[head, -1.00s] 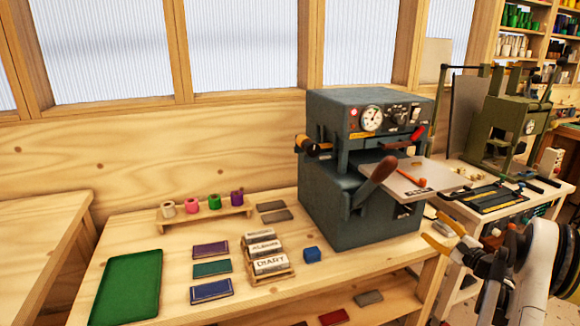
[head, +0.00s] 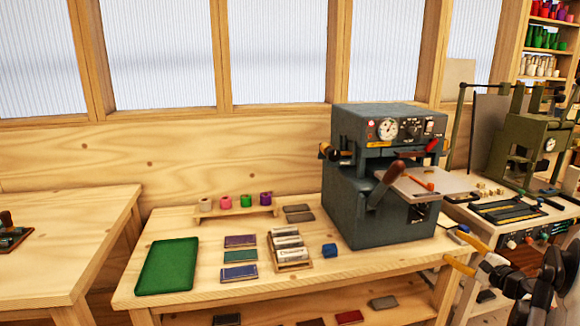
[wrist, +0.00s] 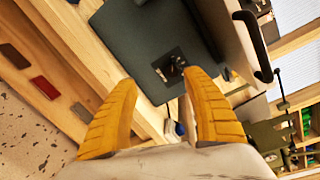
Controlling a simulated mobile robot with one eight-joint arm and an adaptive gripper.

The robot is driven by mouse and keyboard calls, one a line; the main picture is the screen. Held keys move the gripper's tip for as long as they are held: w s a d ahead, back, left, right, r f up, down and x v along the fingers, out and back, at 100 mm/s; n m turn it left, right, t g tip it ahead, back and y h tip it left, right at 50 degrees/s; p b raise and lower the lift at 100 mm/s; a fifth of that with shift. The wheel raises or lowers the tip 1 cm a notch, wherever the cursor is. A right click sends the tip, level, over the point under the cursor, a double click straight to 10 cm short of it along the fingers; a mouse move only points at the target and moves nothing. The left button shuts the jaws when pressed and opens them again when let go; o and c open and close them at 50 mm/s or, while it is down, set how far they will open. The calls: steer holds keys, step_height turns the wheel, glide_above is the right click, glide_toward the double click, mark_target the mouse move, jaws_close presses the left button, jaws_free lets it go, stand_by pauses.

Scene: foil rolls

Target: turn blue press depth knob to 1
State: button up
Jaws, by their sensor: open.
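The blue-grey press (head: 375,185) stands at the right end of the wooden bench. Its depth knob is a small dark knob on a black plate (head: 417,213) low on the press's side, below the grey table. The wrist view shows the knob (wrist: 172,70) on its dark square plate, ahead of and between my fingertips but apart from them. The number it points to is too small to read. My gripper (head: 452,246) has yellow fingers, is open and empty, and hangs off the bench's right end. It also shows in the wrist view (wrist: 162,78).
The press's brown-handled lever (head: 385,182) and grey table (head: 430,182) jut out above the knob. A blue cube (head: 329,250), a rack of type (head: 290,250) and a green tray (head: 167,266) lie on the bench. A green press (head: 535,145) stands on another bench at right.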

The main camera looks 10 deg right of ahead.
steer(key=a+r+n+g+y, duration=0.1)
steer(key=a+r+n+g, duration=0.2)
steer(key=a, duration=0.7)
steer(key=a+r+n+g+y, duration=0.1)
steer(key=a+r+n, duration=0.2)
steer(key=a+r, duration=0.45)
steer(key=s+a+n+g, duration=0.1)
steer(key=s+a+n, duration=0.1)
steer(key=s+a, duration=0.35)
steer(key=s+a+n+g, duration=0.2)
steer(key=a, duration=0.7)
steer(key=s+a+f+n+g+h, duration=0.1)
steer(key=s+a+n, duration=0.4)
steer(key=s, duration=0.7)
steer(key=s+a+f+n+g+h, duration=0.1)
steer(key=s+a+n, duration=0.5)
steer(key=s, duration=0.6)
steer(key=shift+s+f+h, duration=0.25)
steer(key=shift+f+h, duration=0.25)
steer(key=shift+h, duration=0.7)
